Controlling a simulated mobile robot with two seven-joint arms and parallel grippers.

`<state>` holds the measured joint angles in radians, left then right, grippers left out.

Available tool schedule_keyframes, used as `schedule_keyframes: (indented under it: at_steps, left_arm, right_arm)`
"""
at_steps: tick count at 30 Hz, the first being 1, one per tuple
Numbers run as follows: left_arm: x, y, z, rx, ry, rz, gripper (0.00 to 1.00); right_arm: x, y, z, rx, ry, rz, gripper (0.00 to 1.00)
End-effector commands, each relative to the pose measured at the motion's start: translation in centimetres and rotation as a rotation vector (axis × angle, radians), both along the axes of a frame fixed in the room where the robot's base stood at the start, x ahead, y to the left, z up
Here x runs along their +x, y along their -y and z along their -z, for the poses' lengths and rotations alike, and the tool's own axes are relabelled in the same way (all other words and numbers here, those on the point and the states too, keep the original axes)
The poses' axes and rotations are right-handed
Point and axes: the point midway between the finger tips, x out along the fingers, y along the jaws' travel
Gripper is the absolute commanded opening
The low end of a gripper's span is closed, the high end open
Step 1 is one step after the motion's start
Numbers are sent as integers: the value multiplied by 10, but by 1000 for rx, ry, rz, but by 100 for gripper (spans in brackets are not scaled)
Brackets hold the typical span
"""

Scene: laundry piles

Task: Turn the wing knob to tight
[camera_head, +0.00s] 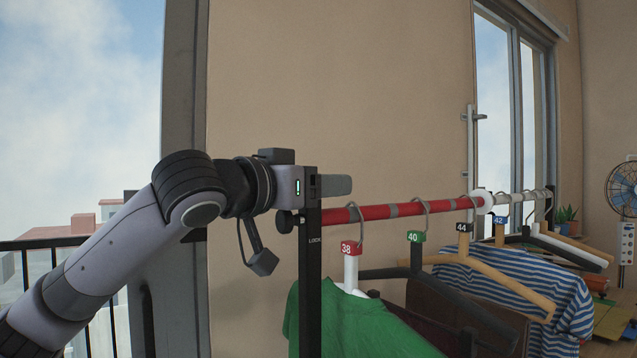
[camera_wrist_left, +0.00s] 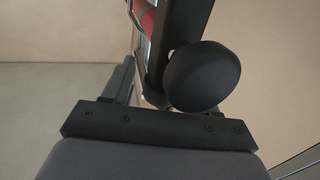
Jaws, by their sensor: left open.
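The wing knob (camera_head: 286,221) is a small dark knob on the left side of the rack's black upright post (camera_head: 313,265), near the word LOCK. In the left wrist view the knob (camera_wrist_left: 203,77) is a large rounded black shape beside the post, above the gripper's dark mounting plate. My left gripper (camera_head: 335,185) is open at the top of the post, just above the knob, with a grey finger reaching right. Any contact with the knob cannot be told. The knob's exact angle is unclear. My right gripper is not in view.
A red rail (camera_head: 380,211) runs right from the post. Numbered hangers carry a green garment (camera_head: 350,325), a striped shirt (camera_head: 530,285) and others, crowding the space below. A bare wall (camera_head: 340,90) stands behind. A fan (camera_head: 622,188) is at far right.

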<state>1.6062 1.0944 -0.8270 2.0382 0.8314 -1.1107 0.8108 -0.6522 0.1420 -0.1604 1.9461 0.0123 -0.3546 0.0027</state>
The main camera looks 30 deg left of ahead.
Motion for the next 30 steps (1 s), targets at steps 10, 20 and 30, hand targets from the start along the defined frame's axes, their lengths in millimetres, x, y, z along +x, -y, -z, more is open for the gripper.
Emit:
schedule_keyframes:
  at_steps: [10, 20, 30]
  left_arm:
    - [0, 0, 0, 0, 0, 0, 7]
    - [0, 0, 0, -1, -1, -42, 7]
    - [0, -2, 1, -3, -2, -264, 7]
  right_arm:
    - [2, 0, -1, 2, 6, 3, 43]
    - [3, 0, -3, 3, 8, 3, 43]
    - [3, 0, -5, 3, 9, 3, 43]
